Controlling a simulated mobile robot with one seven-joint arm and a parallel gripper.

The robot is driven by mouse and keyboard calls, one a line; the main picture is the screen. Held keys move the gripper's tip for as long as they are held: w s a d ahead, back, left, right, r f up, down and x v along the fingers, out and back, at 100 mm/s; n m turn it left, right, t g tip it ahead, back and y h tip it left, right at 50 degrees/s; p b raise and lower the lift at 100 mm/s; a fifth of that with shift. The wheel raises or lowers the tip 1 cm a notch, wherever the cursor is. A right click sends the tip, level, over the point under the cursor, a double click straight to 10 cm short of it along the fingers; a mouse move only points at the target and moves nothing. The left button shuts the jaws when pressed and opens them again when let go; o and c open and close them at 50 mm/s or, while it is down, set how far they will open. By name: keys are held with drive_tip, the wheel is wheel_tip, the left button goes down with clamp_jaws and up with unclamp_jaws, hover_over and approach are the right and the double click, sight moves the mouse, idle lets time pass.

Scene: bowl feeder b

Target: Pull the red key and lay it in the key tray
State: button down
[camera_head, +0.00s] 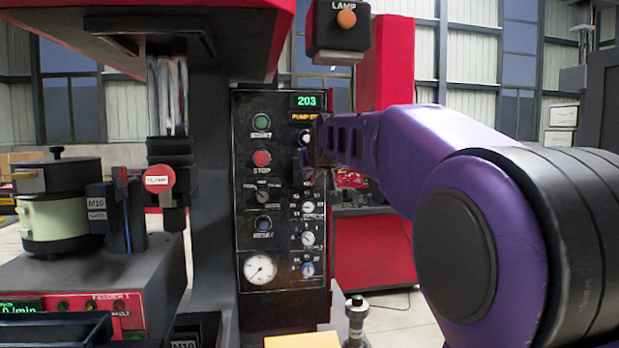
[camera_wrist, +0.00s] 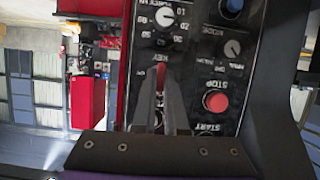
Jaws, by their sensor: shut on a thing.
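My gripper (camera_wrist: 160,98) is in front of the black control panel in the wrist view, which shows the panel upside down. Its fingers are closed on the red key (camera_wrist: 161,73), a narrow red piece between the fingertips beside the KEY lettering. The fingers hide most of the key and its switch, so I cannot tell whether the key still sits in the lock. In the head view my purple arm reaches the panel's upper right edge, and the key cannot be made out. I cannot identify the key tray with certainty.
The control panel (camera_head: 277,222) carries buttons, knobs and a gauge; its red STOP button (camera_wrist: 216,102) is near my fingers. A LAMP box (camera_head: 338,42) hangs above. A yellow surface (camera_head: 303,341) and a metal post (camera_head: 356,318) stand below. A dark bin (camera_head: 55,328) is at lower left.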

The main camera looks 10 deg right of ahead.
sight(313, 180)
drive_tip(key=shift+s, duration=1.95)
